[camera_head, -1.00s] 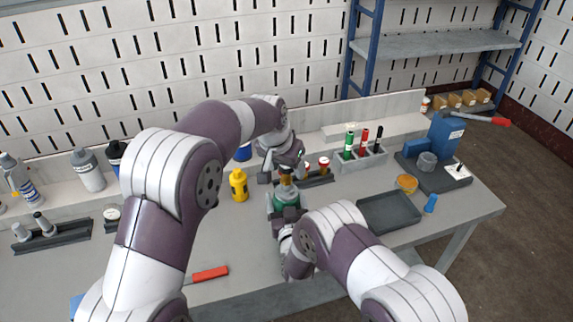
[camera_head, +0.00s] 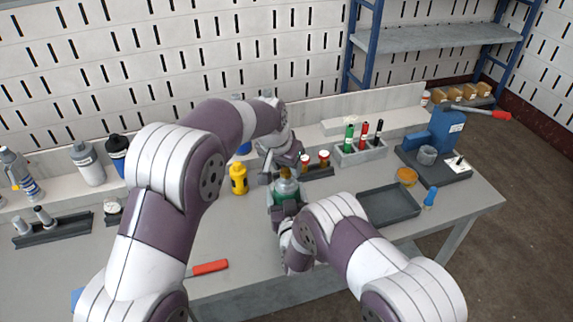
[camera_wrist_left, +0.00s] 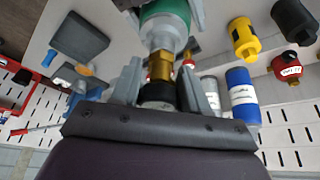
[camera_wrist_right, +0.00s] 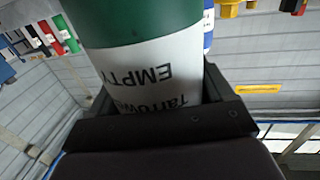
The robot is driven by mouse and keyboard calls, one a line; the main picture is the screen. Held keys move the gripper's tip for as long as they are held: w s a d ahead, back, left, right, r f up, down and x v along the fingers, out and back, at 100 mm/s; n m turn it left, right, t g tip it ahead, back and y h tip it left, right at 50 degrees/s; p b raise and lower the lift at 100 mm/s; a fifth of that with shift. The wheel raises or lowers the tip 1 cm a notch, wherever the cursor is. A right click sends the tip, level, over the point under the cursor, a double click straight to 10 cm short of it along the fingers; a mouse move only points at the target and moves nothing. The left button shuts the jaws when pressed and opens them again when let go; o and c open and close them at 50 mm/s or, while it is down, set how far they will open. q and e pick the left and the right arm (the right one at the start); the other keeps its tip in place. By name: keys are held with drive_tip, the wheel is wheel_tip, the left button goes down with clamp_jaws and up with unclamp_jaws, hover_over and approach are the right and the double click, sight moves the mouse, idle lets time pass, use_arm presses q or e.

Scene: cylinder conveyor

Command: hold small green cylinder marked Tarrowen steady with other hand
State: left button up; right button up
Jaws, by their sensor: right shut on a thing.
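The small green cylinder (camera_head: 287,187) stands over the bench in my right gripper (camera_head: 289,209). In the right wrist view the cylinder (camera_wrist_right: 150,60) is green with a white label reading "EMPTY" and a partly hidden "Tarrowen"; the right fingers are shut on its sides. My left gripper (camera_head: 282,172) is at the cylinder's top. In the left wrist view its two fingers (camera_wrist_left: 162,82) stand apart on either side of the brass valve (camera_wrist_left: 160,66) and dark round knob, with gaps visible. The green shoulder (camera_wrist_left: 168,18) is beyond them.
A yellow cylinder (camera_head: 238,179) stands left of the grippers. Red-capped parts (camera_head: 324,159) sit in a dark rack behind. A grey block (camera_head: 360,153) holds several coloured bottles. A dark tray (camera_head: 390,204) and a red-handled tool (camera_head: 210,267) lie on the bench.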

use_arm(q)
drive_tip(key=shift+o, duration=1)
drive_tip(key=shift+r, duration=1.3)
drive_tip(key=shift+f, duration=1.3)
